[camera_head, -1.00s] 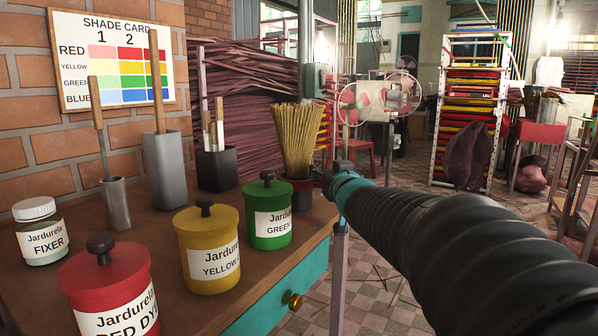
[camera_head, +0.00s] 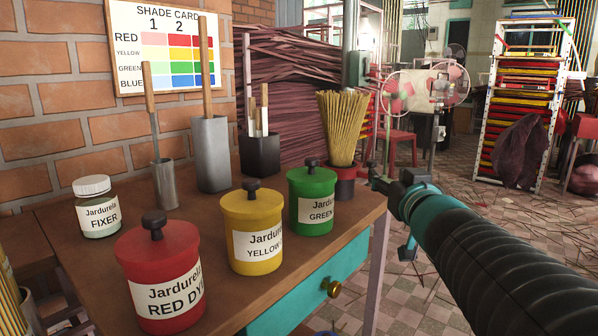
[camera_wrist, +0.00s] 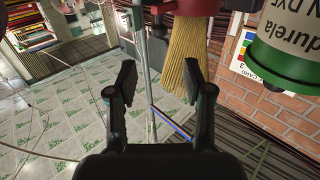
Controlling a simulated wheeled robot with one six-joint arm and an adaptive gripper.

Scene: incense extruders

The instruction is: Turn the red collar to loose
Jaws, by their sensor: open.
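My gripper (camera_head: 390,212) is just off the right edge of the wooden table, beside the dry incense sticks. In the wrist view its two black fingers (camera_wrist: 158,80) are spread apart with nothing between them.
On the table (camera_head: 90,262) stand a red jar (camera_head: 160,270), a yellow jar (camera_head: 252,232), a green jar (camera_head: 312,200), a fixer jar (camera_head: 97,208) and tool holders. A fan (camera_head: 420,88) and a rack (camera_head: 518,110) stand behind.

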